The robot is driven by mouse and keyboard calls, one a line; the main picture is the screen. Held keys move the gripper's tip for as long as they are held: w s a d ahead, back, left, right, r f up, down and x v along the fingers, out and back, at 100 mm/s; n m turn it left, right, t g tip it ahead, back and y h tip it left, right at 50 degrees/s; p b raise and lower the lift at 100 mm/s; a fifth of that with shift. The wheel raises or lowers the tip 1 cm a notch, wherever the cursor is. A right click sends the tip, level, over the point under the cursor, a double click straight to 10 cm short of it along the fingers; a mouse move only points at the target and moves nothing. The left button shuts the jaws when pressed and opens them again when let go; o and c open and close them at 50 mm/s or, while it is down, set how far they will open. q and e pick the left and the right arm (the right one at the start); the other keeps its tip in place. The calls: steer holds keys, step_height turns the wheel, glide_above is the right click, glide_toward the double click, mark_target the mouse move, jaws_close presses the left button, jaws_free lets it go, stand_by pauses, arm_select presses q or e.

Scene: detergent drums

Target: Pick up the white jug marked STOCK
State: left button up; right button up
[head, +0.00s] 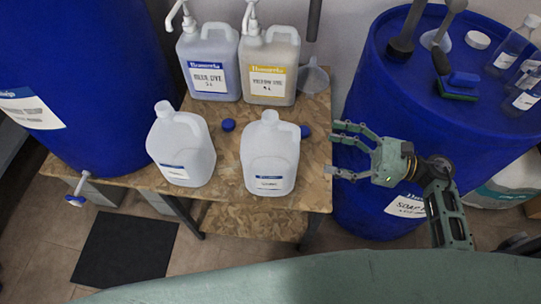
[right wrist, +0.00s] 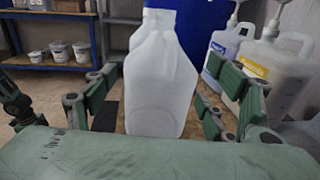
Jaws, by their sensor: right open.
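Two white jugs stand upright on the wooden bench, a left one (head: 182,150) and a right one (head: 270,155). Each has a small blue-and-white label, too small to read, so I cannot tell which says STOCK. My right gripper (head: 338,150) is open and empty to the right of the right jug, its fingers pointing left at it with a gap between. In the right wrist view a white jug (right wrist: 160,80) shows ahead, framed by the open fingers (right wrist: 165,100), with no label on this side. My left gripper is not in the head view.
Two pump jugs, blue-labelled (head: 210,60) and yellow-labelled (head: 269,65), stand at the bench's back (head: 305,195). Two blue caps and a clear funnel (head: 312,77) lie near. Large blue drums stand left (head: 80,80) and right (head: 365,110); the right one carries bottles and brushes.

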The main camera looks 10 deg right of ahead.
steer(key=shift+n, duration=0.3)
steer(key=p+x, duration=0.3)
steer(key=x, duration=0.3)
steer(key=shift+a, duration=0.35)
steer(key=shift+w+a+f, duration=0.1)
steer(key=shift+w+a, duration=0.05)
steer(key=shift+a, duration=0.3)
jaws_close()
